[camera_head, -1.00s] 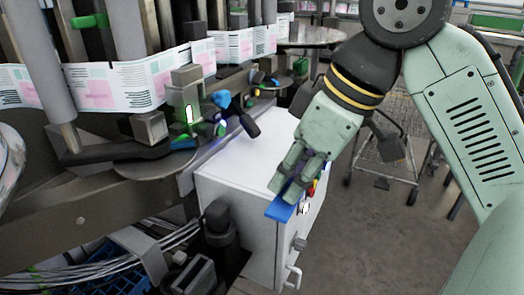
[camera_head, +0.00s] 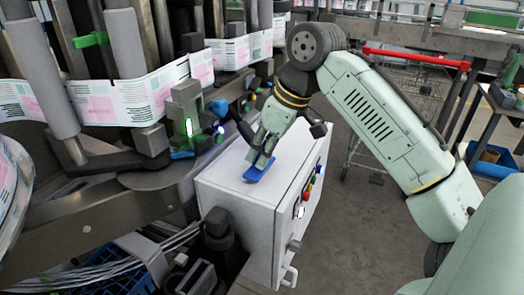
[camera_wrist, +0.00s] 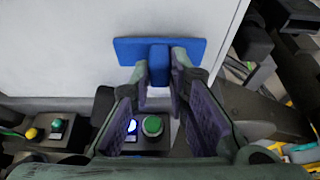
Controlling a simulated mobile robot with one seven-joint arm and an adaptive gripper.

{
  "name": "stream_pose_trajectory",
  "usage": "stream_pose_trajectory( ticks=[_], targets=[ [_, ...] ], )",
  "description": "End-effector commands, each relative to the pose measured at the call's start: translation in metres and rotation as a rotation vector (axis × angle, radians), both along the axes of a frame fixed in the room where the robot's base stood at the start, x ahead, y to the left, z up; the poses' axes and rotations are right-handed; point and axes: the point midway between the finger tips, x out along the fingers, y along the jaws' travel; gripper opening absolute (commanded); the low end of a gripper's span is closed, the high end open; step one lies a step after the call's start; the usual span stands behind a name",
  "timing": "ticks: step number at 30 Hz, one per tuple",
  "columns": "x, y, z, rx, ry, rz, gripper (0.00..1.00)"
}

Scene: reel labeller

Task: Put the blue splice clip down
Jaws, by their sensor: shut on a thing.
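The blue splice clip (camera_head: 252,175) is a flat blue plate with a raised block at its middle. In the wrist view, the clip (camera_wrist: 130,48) lies crosswise at my fingertips, and its block is between the finger pads. My gripper (camera_head: 262,160) is shut on that block, as the wrist view also shows (camera_wrist: 160,68). The clip is over the white top of the control cabinet (camera_head: 222,170), near its middle. I cannot tell whether its underside touches the top.
The cabinet front carries coloured buttons (camera_head: 309,190) and a handle (camera_head: 290,275). The labeller with its printed web (camera_head: 120,95) stands close on the left. The cabinet top around the clip looks clear. A table with a blue bin (camera_head: 490,160) stands far right.

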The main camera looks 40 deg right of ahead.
Motion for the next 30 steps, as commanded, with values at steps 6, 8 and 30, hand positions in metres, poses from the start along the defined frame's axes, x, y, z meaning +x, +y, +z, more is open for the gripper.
stream_pose_trajectory(
  ticks=[6,8,30],
  targets=[
    [0.000,0.000,-0.012,0.000,-0.001,0.001,0.00],
    [0.000,0.001,-0.012,0.000,-0.001,0.001,0.00],
    [0.000,0.001,-0.015,0.000,-0.001,0.001,0.36]
  ],
)
